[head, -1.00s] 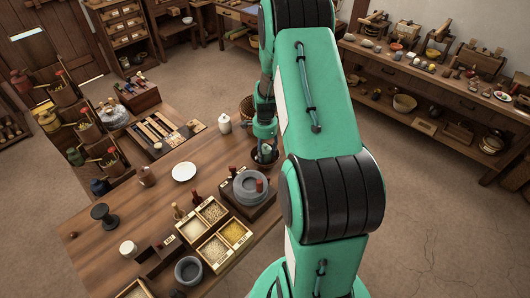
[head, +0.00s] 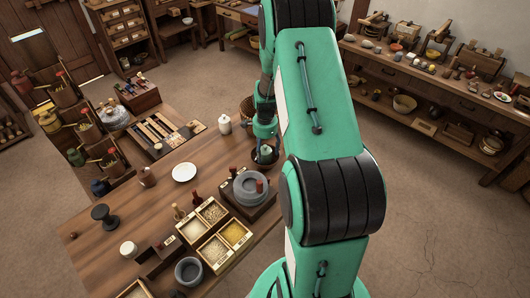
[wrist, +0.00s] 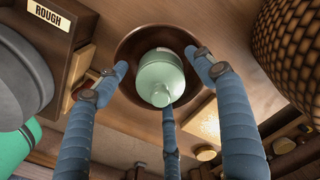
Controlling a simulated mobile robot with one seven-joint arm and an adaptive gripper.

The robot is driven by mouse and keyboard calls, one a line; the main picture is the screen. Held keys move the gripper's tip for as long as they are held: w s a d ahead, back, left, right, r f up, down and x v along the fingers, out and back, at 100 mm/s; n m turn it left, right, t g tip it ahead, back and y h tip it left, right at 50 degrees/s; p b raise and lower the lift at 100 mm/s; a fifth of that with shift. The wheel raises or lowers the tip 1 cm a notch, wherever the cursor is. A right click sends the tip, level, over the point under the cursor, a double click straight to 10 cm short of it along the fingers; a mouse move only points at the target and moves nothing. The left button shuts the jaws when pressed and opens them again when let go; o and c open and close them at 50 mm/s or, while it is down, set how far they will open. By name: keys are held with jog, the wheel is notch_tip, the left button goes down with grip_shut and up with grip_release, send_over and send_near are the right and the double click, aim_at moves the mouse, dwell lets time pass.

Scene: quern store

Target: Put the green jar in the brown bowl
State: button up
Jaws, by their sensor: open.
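The pale green jar (wrist: 160,78) sits inside the brown bowl (wrist: 138,42), seen from above in the wrist view. In the head view the jar (head: 266,151) shows as a small pale spot in the dark bowl (head: 273,161) at the table's right side. My gripper (wrist: 164,82) is open, with its three blue fingers spread around the jar over the bowl. The fingertips appear apart from the jar, though the lower finger overlaps its edge in view. In the head view my arm hides part of this area.
A woven basket (wrist: 292,45) stands close on the right. A grey quern (head: 250,187) is close on the other side, by the "ROUGH" label (wrist: 48,15). A white lidded jar (head: 224,125) and a white plate (head: 184,172) stand on the table.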

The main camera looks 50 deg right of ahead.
notch_tip(320, 180, up, 11)
jog(key=p, duration=0.2)
jog(key=shift+r+p, duration=0.15)
jog(key=shift+p, duration=0.15)
dwell(0.3)
jog(key=shift+w+a+r, duration=0.1)
jog(key=shift+a+r, duration=0.2)
jog(key=shift+r, duration=0.1)
jog(key=s+a+r+n+t+h, duration=0.1)
jog(key=s+a+r+n+t, duration=0.2)
jog(key=a+r+n, duration=1.4)
jog(key=s+a+r+n+t, duration=0.1)
jog(key=s+a+r+n, duration=0.1)
jog(key=s+a+r, duration=0.5)
jog(key=s+a+r+n+t+y, duration=0.1)
jog(key=s+a+r+n, duration=0.1)
jog(key=s+a+r, duration=0.6)
jog(key=s+a, duration=0.3)
jog(key=a, duration=0.4)
jog(key=shift+a+t, duration=0.2)
jog(key=shift+t, duration=0.1)
